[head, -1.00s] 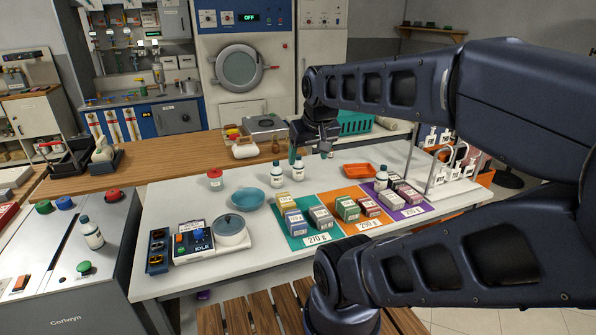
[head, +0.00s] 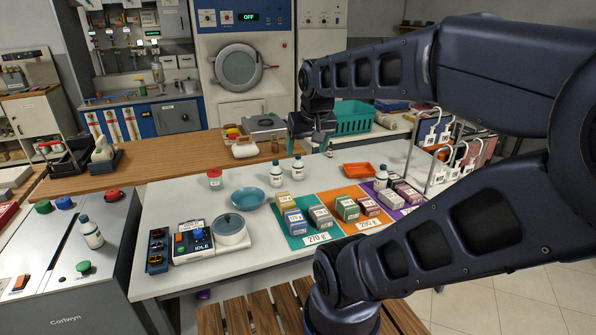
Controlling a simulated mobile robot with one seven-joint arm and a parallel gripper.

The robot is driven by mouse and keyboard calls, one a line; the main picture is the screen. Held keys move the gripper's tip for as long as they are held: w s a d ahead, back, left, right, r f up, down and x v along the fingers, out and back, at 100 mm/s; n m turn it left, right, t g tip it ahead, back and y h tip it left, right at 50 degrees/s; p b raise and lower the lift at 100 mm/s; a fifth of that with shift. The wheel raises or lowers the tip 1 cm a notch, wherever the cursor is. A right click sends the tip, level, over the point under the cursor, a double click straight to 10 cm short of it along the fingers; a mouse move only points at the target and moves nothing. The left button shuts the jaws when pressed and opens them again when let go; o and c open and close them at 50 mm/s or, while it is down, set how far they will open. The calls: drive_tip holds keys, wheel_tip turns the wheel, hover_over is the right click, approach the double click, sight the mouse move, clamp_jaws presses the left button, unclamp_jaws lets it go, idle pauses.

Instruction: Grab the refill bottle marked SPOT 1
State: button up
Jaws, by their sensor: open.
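Several white bottles with dark caps are in the head view, and their labels are too small to read, so I cannot tell which is marked SPOT 1. Two stand close together on the white table: a left bottle (head: 276,174) and a right bottle (head: 298,168). A third bottle (head: 381,177) stands by the purple mat, and a fourth bottle (head: 92,233) is on the grey machine at left. My gripper (head: 308,149) is open and empty, pointing down, just above and behind the right bottle in the picture.
A blue bowl (head: 248,197), a red-lidded jar (head: 215,179) and an orange tray (head: 361,170) surround the pair of bottles. Small boxes stand on coloured mats (head: 343,193) in front. A hook rack (head: 451,160) is at right. White tabletop is bare between bottles and tray.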

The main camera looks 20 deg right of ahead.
drive_tip(key=w+d+m, duration=0.3)
drive_tip(key=w, duration=1.1)
drive_tip(key=m+g+h, duration=0.2)
drive_tip(key=m+h, duration=0.1)
drive_tip(key=m, duration=0.3)
hover_over(298, 155)
drive_tip(key=s+a, duration=0.2)
drive_tip(key=s, duration=0.1)
wheel_tip(298, 155, down, 22)
drive_tip(key=x, duration=0.5)
drive_tip(key=shift+w+d+f, duration=0.1)
drive_tip(key=shift+w+f, duration=0.15)
drive_tip(key=shift+t, duration=0.3)
drive_tip(key=shift+x, duration=2.7)
drive_tip(key=shift+w, duration=0.15)
drive_tip(key=c, duration=1.6)
